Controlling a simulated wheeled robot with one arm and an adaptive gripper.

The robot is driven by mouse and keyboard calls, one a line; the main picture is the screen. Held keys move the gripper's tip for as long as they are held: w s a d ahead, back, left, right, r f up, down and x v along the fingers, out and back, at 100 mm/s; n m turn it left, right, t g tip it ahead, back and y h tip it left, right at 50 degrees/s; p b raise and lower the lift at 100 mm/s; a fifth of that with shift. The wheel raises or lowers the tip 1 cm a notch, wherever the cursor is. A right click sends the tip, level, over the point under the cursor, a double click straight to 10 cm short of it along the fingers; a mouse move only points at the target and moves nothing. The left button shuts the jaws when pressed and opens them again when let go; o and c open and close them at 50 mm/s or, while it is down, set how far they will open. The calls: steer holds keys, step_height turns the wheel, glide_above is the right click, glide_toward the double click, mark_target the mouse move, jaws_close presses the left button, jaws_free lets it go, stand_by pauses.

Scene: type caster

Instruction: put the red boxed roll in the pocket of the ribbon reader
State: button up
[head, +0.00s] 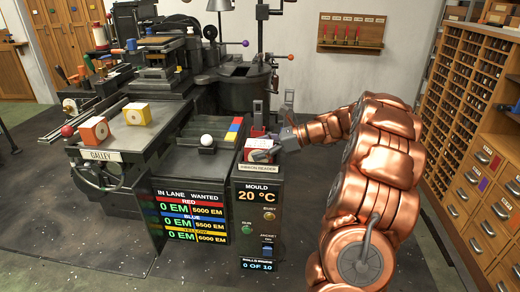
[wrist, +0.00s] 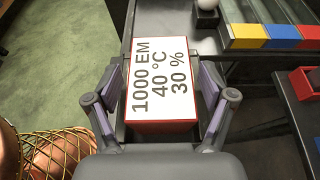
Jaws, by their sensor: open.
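The red boxed roll (wrist: 163,85) has red sides and a white top reading 1000 EM, 40 °C, 30 %. In the wrist view it lies between the two fingers of my gripper (wrist: 163,100), which is open, with one finger on each side. In the head view the box (head: 262,143) is at the top of the ribbon reader (head: 258,182), just above its name plate, partly covered by my gripper (head: 272,150). The pocket is hidden by the box and gripper, so I cannot tell how deep the box sits.
A red-orange box (head: 95,132) and a yellow box (head: 137,113) stand on the galley table (head: 120,145) at left. A white ball (head: 206,140) and a coloured strip (head: 233,130) lie left of the reader. A drawer cabinet (head: 470,150) stands at right.

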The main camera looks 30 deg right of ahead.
steer(key=p+v, duration=0.1)
steer(key=v, duration=1.1)
steer(key=s+a+f+n+g, duration=0.15)
steer(key=a+n+g, duration=0.55)
steer(key=a, duration=1.4)
steer(key=s+a+f+n+g+h, duration=0.3)
steer(key=s+a+n, duration=0.4)
steer(key=s+a, duration=0.35)
steer(key=s+f+n+g+h, duration=0.1)
steer(key=s+f+n+h, duration=0.2)
steer(key=s+n, duration=0.3)
steer(key=s+f+n+g+h, duration=0.1)
steer(key=s+f+n+h, duration=0.2)
steer(key=s, duration=1)
steer(key=shift+s+a+f+n+h, duration=0.25)
steer(key=shift+a+f+n+h, duration=0.25)
steer(key=shift+n, duration=1.1)
steer(key=shift+d+r, duration=0.1)
